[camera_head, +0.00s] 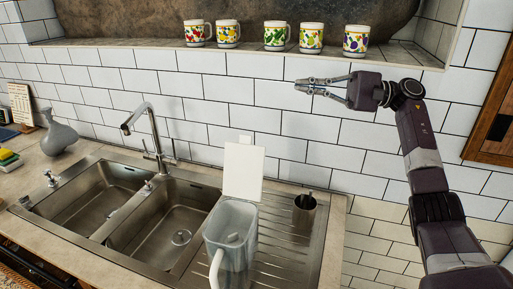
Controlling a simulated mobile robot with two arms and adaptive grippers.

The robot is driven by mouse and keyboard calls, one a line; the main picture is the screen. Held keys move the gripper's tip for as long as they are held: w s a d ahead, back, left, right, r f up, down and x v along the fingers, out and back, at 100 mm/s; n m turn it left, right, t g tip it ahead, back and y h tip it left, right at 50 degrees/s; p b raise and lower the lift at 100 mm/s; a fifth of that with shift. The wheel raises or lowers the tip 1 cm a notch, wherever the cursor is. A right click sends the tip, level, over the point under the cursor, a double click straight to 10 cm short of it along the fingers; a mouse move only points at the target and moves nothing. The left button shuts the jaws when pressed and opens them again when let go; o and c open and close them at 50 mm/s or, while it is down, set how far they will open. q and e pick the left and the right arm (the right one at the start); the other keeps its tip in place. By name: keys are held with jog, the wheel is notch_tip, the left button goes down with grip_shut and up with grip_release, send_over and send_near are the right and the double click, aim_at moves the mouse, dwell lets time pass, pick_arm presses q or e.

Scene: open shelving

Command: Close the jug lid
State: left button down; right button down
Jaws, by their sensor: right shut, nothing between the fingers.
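A clear jug (232,240) stands at the right of the sink, with its handle towards the front. Its white lid (243,171) stands open and upright at the jug's back edge. My right gripper (305,86) is shut and empty. It shows above and to the right of the lid, in front of the tiled wall, apart from the jug and pointing left. My left gripper is not in view.
A tall tap (150,133) rises behind the steel sink basins (100,192). A metal cup (304,209) stands on the drainer right of the jug. Several patterned mugs line the ledge (240,43) above. A grey vase (57,134) stands at the left.

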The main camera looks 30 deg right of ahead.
notch_tip(320, 180, down, 15)
jog(key=b, duration=1.3)
jog(key=w+a+r+p, duration=0.1)
jog(key=a+p, duration=0.1)
jog(key=a, duration=0.3)
jog(key=w+a+r+p, duration=0.1)
jog(key=w+a+p, duration=0.1)
jog(key=a, duration=0.4)
jog(key=shift+a+r+p, duration=0.2)
jog(key=shift+r+p, duration=0.05)
jog(key=shift+p, duration=0.55)
jog(key=shift+s, duration=0.1)
